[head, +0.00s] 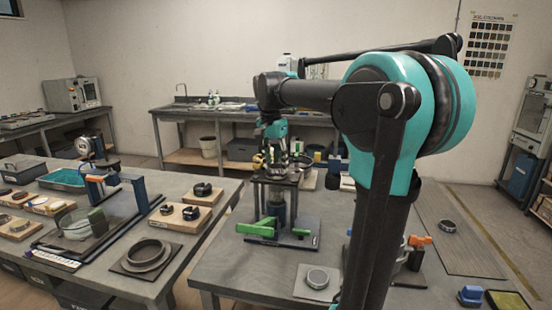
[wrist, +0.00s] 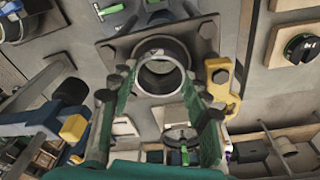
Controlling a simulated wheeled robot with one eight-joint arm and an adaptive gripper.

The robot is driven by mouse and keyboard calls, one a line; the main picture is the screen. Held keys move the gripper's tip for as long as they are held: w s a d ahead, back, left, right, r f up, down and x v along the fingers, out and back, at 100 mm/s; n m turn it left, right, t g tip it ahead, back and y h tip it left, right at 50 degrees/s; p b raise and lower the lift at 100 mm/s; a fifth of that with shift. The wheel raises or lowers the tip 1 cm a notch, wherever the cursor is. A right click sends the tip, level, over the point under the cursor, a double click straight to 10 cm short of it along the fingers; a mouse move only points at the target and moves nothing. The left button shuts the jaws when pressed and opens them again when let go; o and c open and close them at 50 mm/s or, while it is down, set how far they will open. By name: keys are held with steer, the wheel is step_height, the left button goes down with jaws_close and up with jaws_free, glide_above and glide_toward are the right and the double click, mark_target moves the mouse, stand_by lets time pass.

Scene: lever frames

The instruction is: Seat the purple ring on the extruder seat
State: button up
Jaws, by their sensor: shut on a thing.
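I cannot make out a purple tint on the ring. Beyond the ring is the extruder's dark top plate (wrist: 112,52), with round bolts at its corners. The held ring overlaps the plate's round middle, so the seat is mostly hidden. I cannot tell whether ring and seat touch. In the head view my gripper (head: 275,150) points down over the extruder stand (head: 275,208), and the ring is too small to make out.
A green lever (head: 256,229) sticks out left at the stand's base. The left table holds a larger dark ring (head: 147,253) and several wooden blocks. A yellow clamp piece (wrist: 222,85) is right of my fingers.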

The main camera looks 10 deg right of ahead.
steer(key=shift+f, duration=0.65)
stand_by(0.6)
steer(key=o, duration=1.3)
steer(key=shift+c, duration=0.2)
step_height(320, 180, up, 12)
steer(key=s+a, duration=0.1)
steer(key=shift+a, duration=0.15)
steer(key=shift+s+f, duration=0.1)
steer(key=shift+s, duration=0.05)
